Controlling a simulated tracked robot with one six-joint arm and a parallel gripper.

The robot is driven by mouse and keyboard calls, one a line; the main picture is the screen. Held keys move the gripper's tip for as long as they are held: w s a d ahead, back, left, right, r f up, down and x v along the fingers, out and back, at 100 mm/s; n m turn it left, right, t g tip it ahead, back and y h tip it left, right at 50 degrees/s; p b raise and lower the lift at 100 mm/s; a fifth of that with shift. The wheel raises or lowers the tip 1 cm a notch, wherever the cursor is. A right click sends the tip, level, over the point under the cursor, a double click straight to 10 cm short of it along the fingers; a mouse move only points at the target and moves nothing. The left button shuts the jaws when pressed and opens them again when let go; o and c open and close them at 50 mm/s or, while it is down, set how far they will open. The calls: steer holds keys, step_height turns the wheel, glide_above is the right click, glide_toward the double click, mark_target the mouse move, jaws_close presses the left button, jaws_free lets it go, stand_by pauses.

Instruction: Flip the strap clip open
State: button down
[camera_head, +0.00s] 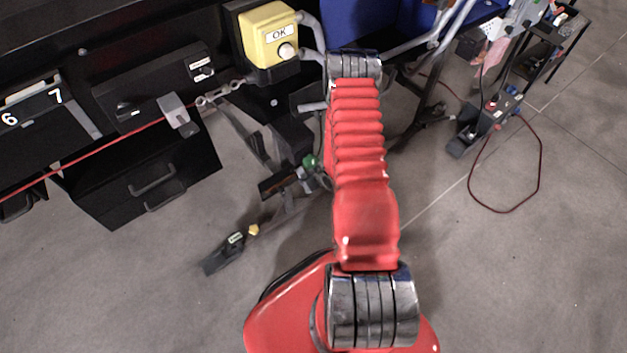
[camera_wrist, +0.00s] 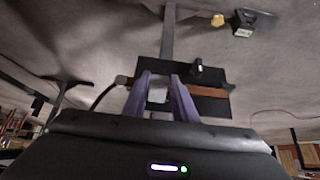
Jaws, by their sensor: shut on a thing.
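In the wrist view my gripper (camera_wrist: 159,80) has its two purple fingers closed around a small light grey piece (camera_wrist: 157,94), which looks to be the strap clip. A brown strap (camera_wrist: 207,91) runs across a black plate (camera_wrist: 212,106) just behind the fingers. A small dark fitting (camera_wrist: 197,69) stands on the plate's upper edge. Whether the clip is open or closed cannot be told. In the head view the black plate (camera_head: 271,188) shows left of my red arm, and the fingertips and clip are too small or hidden to make out.
A black pedal (camera_head: 226,253) with a yellow knob (camera_head: 253,230) lies on the floor below the plate. A dark red cable (camera_head: 540,165) loops on open floor at right.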

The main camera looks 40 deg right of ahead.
steer(key=shift+w+a+r, duration=0.1)
steer(key=shift+w, duration=0.05)
stand_by(0.4)
steer(key=c, duration=1.4)
jaws_free()
steer(key=shift+c, duration=0.2)
steer(key=s, duration=1.2)
steer(key=shift+s+r, duration=0.4)
steer(key=shift+r, duration=0.05)
